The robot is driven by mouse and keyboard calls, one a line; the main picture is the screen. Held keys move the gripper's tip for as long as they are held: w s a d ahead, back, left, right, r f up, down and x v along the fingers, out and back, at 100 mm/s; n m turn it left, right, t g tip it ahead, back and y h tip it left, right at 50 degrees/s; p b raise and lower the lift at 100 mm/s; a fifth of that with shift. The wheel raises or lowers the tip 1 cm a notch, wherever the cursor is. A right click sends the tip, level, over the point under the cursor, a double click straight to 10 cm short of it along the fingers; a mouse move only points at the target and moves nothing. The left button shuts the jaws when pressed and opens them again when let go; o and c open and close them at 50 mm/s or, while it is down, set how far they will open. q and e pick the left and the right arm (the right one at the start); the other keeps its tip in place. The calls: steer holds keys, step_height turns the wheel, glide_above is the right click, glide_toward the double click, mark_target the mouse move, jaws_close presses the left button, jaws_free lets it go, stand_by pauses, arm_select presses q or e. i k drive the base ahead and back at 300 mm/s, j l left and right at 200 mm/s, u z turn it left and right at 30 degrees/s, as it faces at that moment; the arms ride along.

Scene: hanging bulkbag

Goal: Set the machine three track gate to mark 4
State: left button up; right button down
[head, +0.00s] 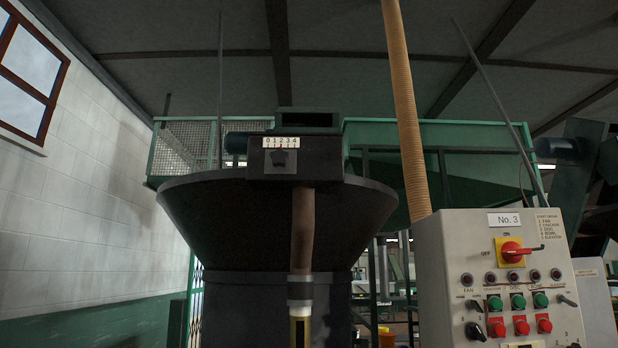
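A black box on top of the dark hopper carries a white scale plate (281,142) numbered 0 to 4. A small dark knob or slider (280,158) sits on a grey plate just below the scale, under about the middle number, 2. A small reddish mark shows near the middle of the scale, but it is too small to read surely. A brown tube (303,230) hangs from the box in front of the dark hopper (240,215). Neither of my grippers is in view.
A grey control cabinet (450,250) labelled No. 3 stands at the right, with a red rotary switch (512,252) on yellow and several buttons. A tan ribbed hose (403,110) hangs from above. A white block wall (80,200) closes the left side.

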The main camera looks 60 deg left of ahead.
mark_target(279, 161)
steer(key=u, duration=1.95)
